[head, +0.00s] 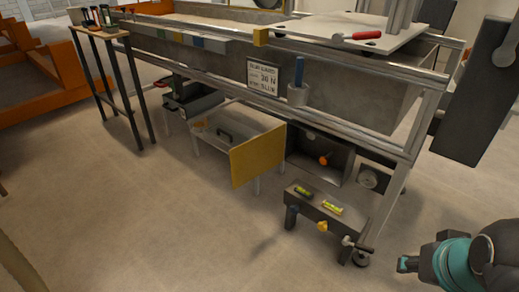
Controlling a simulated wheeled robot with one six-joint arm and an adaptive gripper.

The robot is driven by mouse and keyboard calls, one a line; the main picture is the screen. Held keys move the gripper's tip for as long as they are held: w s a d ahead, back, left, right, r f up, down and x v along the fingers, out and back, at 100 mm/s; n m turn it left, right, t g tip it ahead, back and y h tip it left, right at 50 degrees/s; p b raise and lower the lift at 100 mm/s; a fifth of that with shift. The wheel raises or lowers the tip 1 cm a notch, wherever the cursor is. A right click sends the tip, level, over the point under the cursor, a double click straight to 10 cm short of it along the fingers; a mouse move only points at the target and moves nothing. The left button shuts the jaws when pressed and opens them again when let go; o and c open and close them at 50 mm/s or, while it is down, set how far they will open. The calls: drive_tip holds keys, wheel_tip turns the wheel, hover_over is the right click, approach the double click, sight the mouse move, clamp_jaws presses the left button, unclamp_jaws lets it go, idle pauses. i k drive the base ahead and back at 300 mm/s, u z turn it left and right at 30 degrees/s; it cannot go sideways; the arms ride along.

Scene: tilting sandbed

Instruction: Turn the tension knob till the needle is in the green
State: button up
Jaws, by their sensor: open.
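A small orange knob (325,159) sits on a dark panel under the right part of the sandbed. The dial is too small to make out a needle or a green zone. I cannot tell for certain that this orange knob is the tension knob. My arm's grey and teal links show at the lower right, apart from the knob and dial. My gripper's fingers cannot be made out in this view.
The sandbed's metal frame (345,137) crosses the view. Floor (180,225) is clear at front left.

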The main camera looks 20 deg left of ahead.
sight(323, 161)
drive_tip(key=u, duration=2.15)
drive_tip(key=i, duration=2.8)
drive_tip(key=z, duration=3.35)
